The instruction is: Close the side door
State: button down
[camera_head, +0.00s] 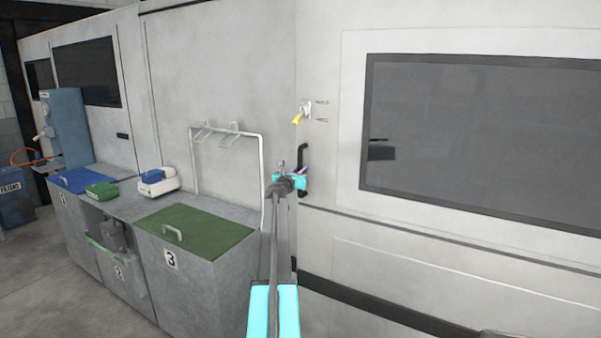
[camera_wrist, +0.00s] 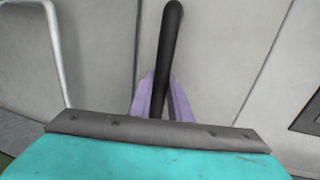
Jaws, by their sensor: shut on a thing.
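The side door (camera_head: 430,230) is a pale grey panel with a large dark window (camera_head: 490,130), on the right in the head view. Its black vertical handle (camera_head: 303,158) is near the door's left edge. In the wrist view the handle (camera_wrist: 171,45) rises between the purple fingers of my gripper (camera_wrist: 162,92). The fingers are shut on the handle's lower part. In the head view my gripper (camera_head: 301,172) is at the handle, partly hidden by my cyan wrist. I cannot tell exactly how far the door stands from its frame.
A yellow-handled latch (camera_head: 298,119) sits above the handle. A grey bench (camera_head: 230,275) with a green lid (camera_head: 195,231) and a blue lid (camera_head: 82,179) stands left. A white pipe frame (camera_head: 262,150) rises close to my gripper. Open floor (camera_head: 50,265) shows at lower left.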

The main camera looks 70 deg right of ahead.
jog(key=shift+w+a+f, duration=0.1)
jog(key=shift+w+f, duration=0.15)
jog(key=shift+w, duration=0.05)
jog(key=c, duration=1.6)
grip_release()
jog(key=shift+w, duration=0.15)
jog(key=shift+c, duration=0.2)
jog(key=shift+s+r, duration=0.1)
jog(key=shift+s, duration=0.1)
jog(key=a+b, duration=0.2)
jog(key=a, duration=1.1)
jog(key=shift+a, duration=0.35)
jog(key=shift+s, duration=0.15)
